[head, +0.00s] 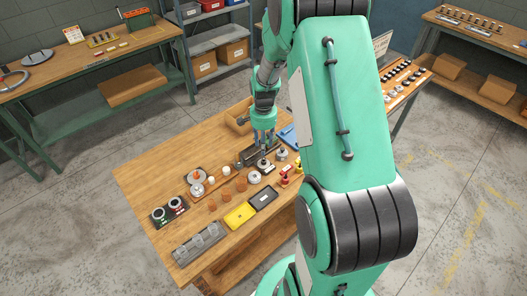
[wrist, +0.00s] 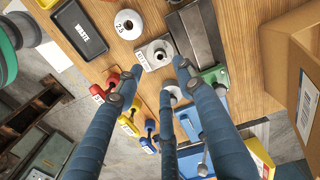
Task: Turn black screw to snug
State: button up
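My gripper (head: 264,140) points down over the back of the wooden workbench (head: 140,180). In the wrist view its blue fingers are spread apart, with nothing between the tips (wrist: 158,76). A pale metal block with a round fitting (wrist: 155,53) lies just beyond the fingertips; the fitting has a dark centre. In the head view this block (head: 264,168) sits under the fingers with a dark piece on top. I cannot tell whether that dark piece is the black screw. The fingers partly cover the area, and I see no clear contact.
A dark grey vise-like bar (wrist: 203,38) lies beside the block. A black tray (wrist: 78,28), a disc marked 2.5 (wrist: 128,23), red (wrist: 113,79), yellow (wrist: 128,124) and blue (wrist: 149,135) handled pieces lie close by. A cardboard box (wrist: 292,65) stands at the right.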

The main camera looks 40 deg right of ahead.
jog(key=shift+r, duration=1.25)
jog(key=shift+r, duration=0.1)
jog(key=s+a+r+n+t+b, duration=0.1)
jog(key=s+a+r+n, duration=0.25)
jog(key=a+r, duration=0.6)
jog(key=s+a+r+n+t+b, duration=0.15)
jog(key=a+r+n, duration=0.25)
jog(key=a+r, duration=0.55)
jog(key=s+a+r+n+t, duration=0.1)
jog(key=s+a+r+n, duration=0.1)
jog(key=s+a, duration=0.2)
jog(key=s+a+r+n+t+b, duration=0.1)
jog(key=s+a+r+n, duration=0.2)
jog(key=s, duration=0.4)
jog(key=s+a+r+n+t, duration=0.1)
jog(key=s+a+r+n, duration=0.1)
jog(key=s, duration=0.4)
jog(key=a+r, duration=0.1)
jog(key=a, duration=0.1)
jog(key=shift+s+a, duration=0.25)
jog(key=shift+a, duration=0.05)
